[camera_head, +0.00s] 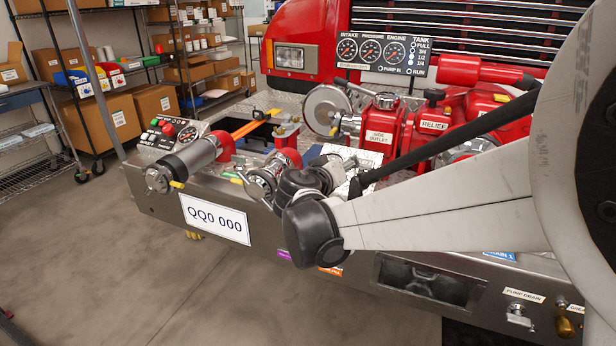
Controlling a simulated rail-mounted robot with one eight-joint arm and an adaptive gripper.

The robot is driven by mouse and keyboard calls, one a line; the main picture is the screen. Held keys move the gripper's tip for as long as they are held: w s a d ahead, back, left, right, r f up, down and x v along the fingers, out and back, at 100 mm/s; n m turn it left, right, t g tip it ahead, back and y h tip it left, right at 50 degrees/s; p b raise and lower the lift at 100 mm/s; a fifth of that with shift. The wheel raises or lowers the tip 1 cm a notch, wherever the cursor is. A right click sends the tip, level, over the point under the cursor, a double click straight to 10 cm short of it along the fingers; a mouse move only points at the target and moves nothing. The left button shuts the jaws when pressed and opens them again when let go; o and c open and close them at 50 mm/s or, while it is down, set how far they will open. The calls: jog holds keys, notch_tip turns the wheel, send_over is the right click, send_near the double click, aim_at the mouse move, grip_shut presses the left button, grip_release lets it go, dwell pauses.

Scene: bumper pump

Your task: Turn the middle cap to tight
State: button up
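A chrome cap (262,184) sits on a red fitting at the bumper's middle left, just left of my wrist. It appears to be the middle cap; how tight it is cannot be told. Another chrome cap (158,179) closes the silver pipe further left. A large round chrome cap (326,109) faces forward behind my wrist. My gripper (340,172) is over the bumper, right of the middle-left cap, largely hidden by my dark wrist. Its fingers cannot be made out, nor whether they touch anything.
The red pump body with a side outlet label (379,137) stands behind my arm. A gauge panel (380,52) is above it. A small control panel (172,134) sits at the bumper's left. The floor in front (150,290) is clear.

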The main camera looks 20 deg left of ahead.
jog(key=s+a+f+n+y+b, duration=0.1)
jog(key=s+a+f, duration=0.15)
jog(key=a, duration=0.35)
jog(key=s+a+f+n+y, duration=0.1)
jog(key=s+a+n+y, duration=0.1)
jog(key=s+a, duration=0.3)
jog(key=n+t+y+b, duration=0.2)
jog(key=n+y, duration=0.1)
send_near(239, 176)
jog(key=b+x, duration=0.3)
jog(key=x, duration=0.8)
grip_shut()
